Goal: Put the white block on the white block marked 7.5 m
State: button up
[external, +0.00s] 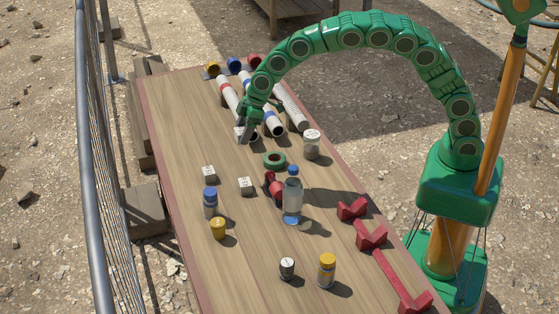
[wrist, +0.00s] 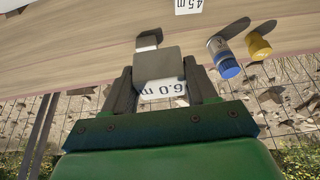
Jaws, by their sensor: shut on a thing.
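My gripper (external: 243,131) is shut on a white block (external: 238,134) above the far part of the table. In the wrist view the held block (wrist: 160,68) sits between the fingers; its lit face reads 6.0 m and its larger face is in shade. Two other white blocks stand on the table, one at the left (external: 208,172) and one nearer the middle (external: 246,185). In the wrist view one block (wrist: 188,6) reads 4.5 m at the top edge. Another small block (wrist: 147,39) shows partly behind the held one, its marking hidden. I cannot read 7.5 m anywhere.
A blue-capped bottle (external: 210,203) and a yellow pot (external: 218,229) stand near the left blocks. A green ring (external: 274,160), a clear bottle (external: 292,196) and a lidded jar (external: 312,146) are to the right. Tubes (external: 291,110) lie behind. A metal fence (external: 91,150) runs along the left.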

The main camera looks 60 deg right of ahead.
jog(key=w+a+f, duration=0.3)
jog(key=w, duration=0.3)
send_over(206, 171)
jog(key=s+d, duration=0.1)
jog(key=shift+d+f, duration=0.1)
jog(key=shift+f, duration=4.55)
jog(key=shift+f, duration=0.1)
jog(key=o, duration=1.1)
jog(key=shift+c, duration=0.2)
jog(key=v, duration=1.2)
